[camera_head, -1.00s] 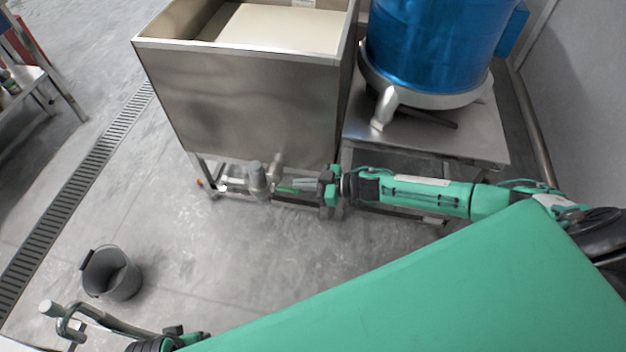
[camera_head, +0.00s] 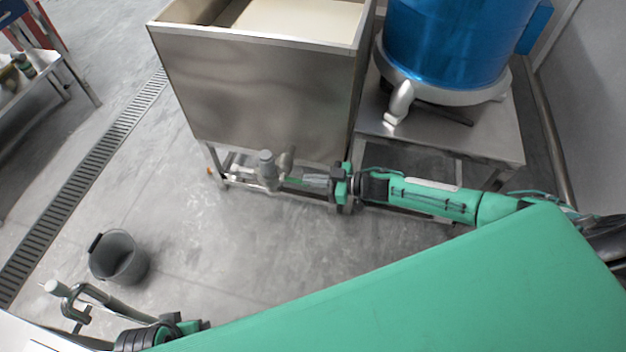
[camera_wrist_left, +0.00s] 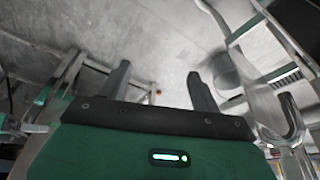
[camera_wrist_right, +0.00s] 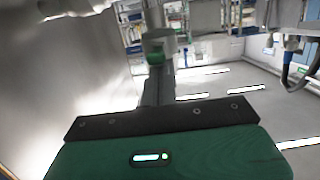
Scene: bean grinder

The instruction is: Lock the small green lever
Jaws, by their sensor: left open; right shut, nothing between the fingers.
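The small green lever (camera_head: 292,181) sits on the metal pipe and valve (camera_head: 267,170) under the front of the steel tank. My right gripper (camera_head: 308,181) is at the lever's right, fingers pointing left at the valve. In the right wrist view its fingers (camera_wrist_right: 157,85) are together with nothing between them, and the green lever part (camera_wrist_right: 156,57) shows just past their tips. I cannot tell whether they touch it. My left gripper (camera_wrist_left: 160,78) is open and empty in the left wrist view, well away from the valve.
The steel tank (camera_head: 265,95) stands behind the valve. A blue drum (camera_head: 445,45) on a metal stand (camera_head: 490,140) is to its right. A grey bucket (camera_head: 119,257) and a floor drain (camera_head: 85,185) lie left. The floor between bucket and tank is clear.

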